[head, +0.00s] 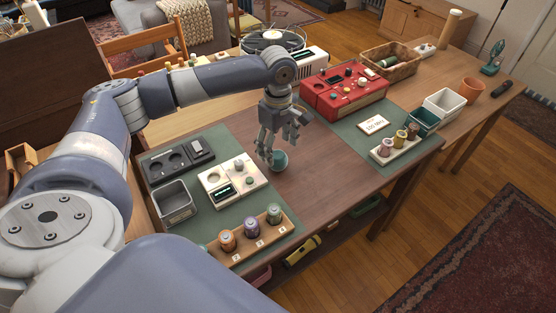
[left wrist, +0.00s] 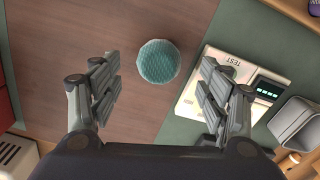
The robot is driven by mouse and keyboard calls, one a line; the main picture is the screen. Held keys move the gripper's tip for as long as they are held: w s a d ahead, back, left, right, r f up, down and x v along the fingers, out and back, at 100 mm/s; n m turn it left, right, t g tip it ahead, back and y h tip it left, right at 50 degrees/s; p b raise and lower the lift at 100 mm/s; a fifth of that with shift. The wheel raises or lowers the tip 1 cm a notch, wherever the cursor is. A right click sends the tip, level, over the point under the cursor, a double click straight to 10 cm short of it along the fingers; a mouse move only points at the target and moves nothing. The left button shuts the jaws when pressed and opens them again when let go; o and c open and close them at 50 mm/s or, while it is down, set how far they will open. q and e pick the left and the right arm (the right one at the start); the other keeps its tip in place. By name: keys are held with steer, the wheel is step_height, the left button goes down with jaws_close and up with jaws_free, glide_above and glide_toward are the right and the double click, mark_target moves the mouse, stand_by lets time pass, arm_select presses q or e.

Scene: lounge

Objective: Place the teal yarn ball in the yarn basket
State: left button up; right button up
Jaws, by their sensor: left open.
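The teal yarn ball (head: 279,161) rests on bare brown wood of the table, beside the edge of the left green mat. It shows whole as a round, textured teal ball in the left wrist view (left wrist: 158,61). My left gripper (head: 281,146) is open above it, pointing down, and hides part of its top in the head view. In the left wrist view the spread fingers (left wrist: 161,78) stand on either side, with the ball between and slightly beyond them, nothing held. A wicker basket (head: 366,66) stands at the table's back right with a green item inside. My right gripper is not in view.
A cream device (head: 218,191), a grey bin (head: 177,207) and a wooden rack of jars (head: 241,251) lie left of the ball. A red device (head: 325,104) stands behind right. White (head: 441,108) and teal (head: 424,124) bins are further right. The middle wood is clear.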

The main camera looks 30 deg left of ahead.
mark_target(279, 155)
arm_select(q)
steer(key=f, duration=0.4)
steer(key=shift+d, duration=0.25)
steer(key=shift+f, duration=0.35)
steer(key=c, duration=1.2)
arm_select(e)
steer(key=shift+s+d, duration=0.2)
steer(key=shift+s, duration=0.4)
arm_select(q)
step_height(279, 155, up, 10)
steer(key=s+d+r+m, duration=0.1)
steer(key=s+d+m, duration=0.3)
steer(key=s+m, duration=0.1)
steer(key=s+d+m, duration=0.4)
steer(key=s+m, duration=0.1)
steer(key=m, duration=0.1)
steer(key=s+d+r+m+p, duration=0.1)
steer(key=s+d+m, duration=0.3)
steer(key=s+m, duration=0.1)
steer(key=shift+d+r+m, duration=0.3)
steer(key=shift+d, duration=0.1)
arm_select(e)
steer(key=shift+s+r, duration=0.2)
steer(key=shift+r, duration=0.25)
